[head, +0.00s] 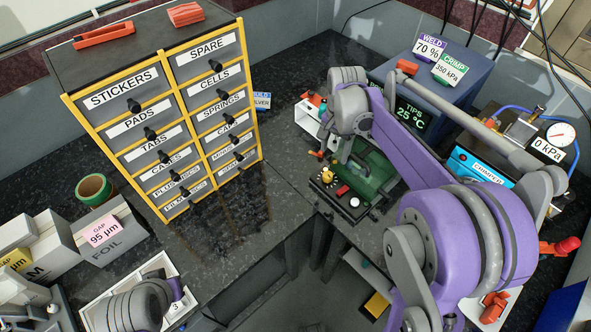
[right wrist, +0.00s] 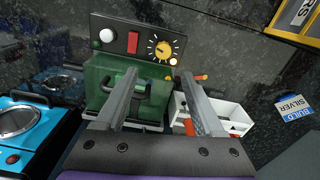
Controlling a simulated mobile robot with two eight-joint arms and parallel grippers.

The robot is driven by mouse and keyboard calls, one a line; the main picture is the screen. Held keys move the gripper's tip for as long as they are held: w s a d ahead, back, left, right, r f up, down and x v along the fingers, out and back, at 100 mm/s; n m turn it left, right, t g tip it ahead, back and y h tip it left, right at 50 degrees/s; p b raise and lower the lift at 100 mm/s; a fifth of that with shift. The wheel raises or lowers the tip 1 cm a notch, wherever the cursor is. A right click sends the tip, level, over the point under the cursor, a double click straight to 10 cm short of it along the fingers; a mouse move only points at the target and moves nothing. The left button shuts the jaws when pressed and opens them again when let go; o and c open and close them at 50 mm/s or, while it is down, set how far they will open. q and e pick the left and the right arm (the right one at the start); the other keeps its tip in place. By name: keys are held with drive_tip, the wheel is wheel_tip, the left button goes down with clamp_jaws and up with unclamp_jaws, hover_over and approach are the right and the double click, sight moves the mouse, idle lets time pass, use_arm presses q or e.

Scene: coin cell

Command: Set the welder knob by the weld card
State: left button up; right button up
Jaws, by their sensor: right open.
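The green welder (head: 375,176) stands on the right counter, partly behind my right arm. Its dark panel carries a yellow dial knob (head: 327,177), a red switch and a white button. In the right wrist view the yellow knob (right wrist: 160,49) has a dark pointer mark, too small to read against the scale. My right gripper (right wrist: 163,82) is open and empty. Its fingers lie over the welder, and the knob appears between and beyond their tips, apart from them. The purple weld card (head: 429,47) reads "WELD 70 %". My left gripper's fingers are not visible.
A green card (head: 450,69) reads "CRIMP 350 kPa". A dark blue box (head: 420,105) displays "TIPS 25 °C". A white bin (right wrist: 228,116) stands close beside the welder. The blue crimper (head: 480,166) is to the right. A drawer cabinet (head: 158,100) stands left, with bare counter before it.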

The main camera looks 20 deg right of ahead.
sight(328, 174)
drive_tip(key=f, duration=1.1)
drive_tip(key=shift+w+a, duration=0.15)
drive_tip(key=shift+w, duration=0.15)
clamp_jaws()
